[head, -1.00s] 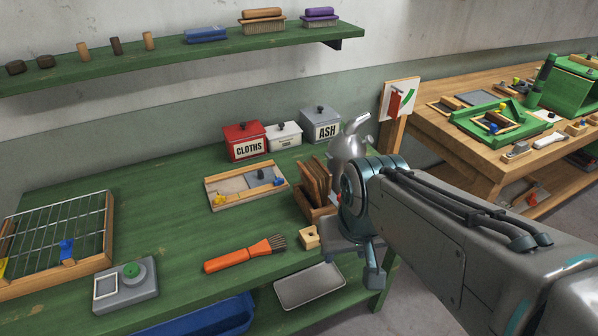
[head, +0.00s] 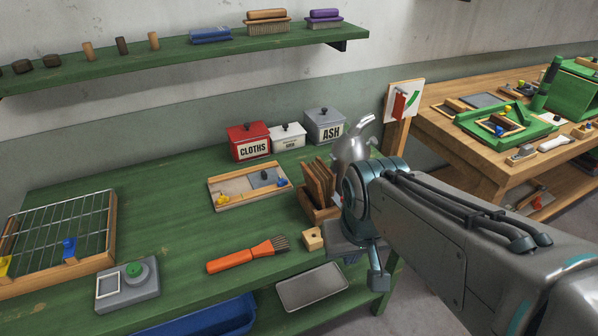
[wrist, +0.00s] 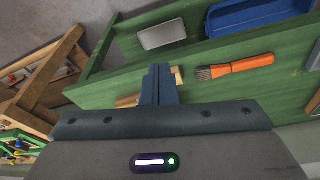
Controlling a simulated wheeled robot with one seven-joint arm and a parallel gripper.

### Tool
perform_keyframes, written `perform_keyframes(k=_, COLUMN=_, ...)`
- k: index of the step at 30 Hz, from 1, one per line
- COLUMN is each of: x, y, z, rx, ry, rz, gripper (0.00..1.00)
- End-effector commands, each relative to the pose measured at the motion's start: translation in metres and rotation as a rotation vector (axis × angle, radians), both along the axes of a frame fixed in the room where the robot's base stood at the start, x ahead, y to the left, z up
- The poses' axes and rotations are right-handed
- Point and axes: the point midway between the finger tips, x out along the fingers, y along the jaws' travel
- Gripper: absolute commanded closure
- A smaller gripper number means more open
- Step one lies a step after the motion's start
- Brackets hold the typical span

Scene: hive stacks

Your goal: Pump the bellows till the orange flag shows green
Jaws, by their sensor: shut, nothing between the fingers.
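A silver smoker can (head: 352,150) with a spout stands at the right end of the green bench, partly hidden by my arm. Beside it are upright brown wooden slats (head: 319,183) in a wooden base; I cannot tell whether these are the bellows. A white board on a post carries an orange-red flag (head: 400,104) and a green arc to its right; the flag hangs below the arc. My gripper (head: 378,284) points down by the bench's right front edge, right of the slats. In the wrist view its fingers (wrist: 160,72) are together and empty.
A small holed wooden block (head: 313,239), an orange-handled brush (head: 240,257) and a metal tray (head: 311,287) lie near the gripper. Lidded tins (head: 325,125) stand behind. A wooden table (head: 455,148) is at the right.

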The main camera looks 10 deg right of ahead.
Motion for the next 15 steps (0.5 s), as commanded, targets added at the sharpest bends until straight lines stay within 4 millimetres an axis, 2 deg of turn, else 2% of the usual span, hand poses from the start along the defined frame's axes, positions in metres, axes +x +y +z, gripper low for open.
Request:
perform_keyframes(k=1, x=0.000, y=-0.002, z=-0.012, rx=-0.026, ry=0.017, rz=0.016, gripper=1.00)
perform_keyframes(k=8, x=0.006, y=-0.025, z=-0.064, rx=-0.279, ry=0.125, rz=0.132, gripper=1.00)
perform_keyframes(k=15, x=0.033, y=-0.048, z=-0.101, rx=-0.621, ry=0.171, rz=0.261, gripper=1.00)
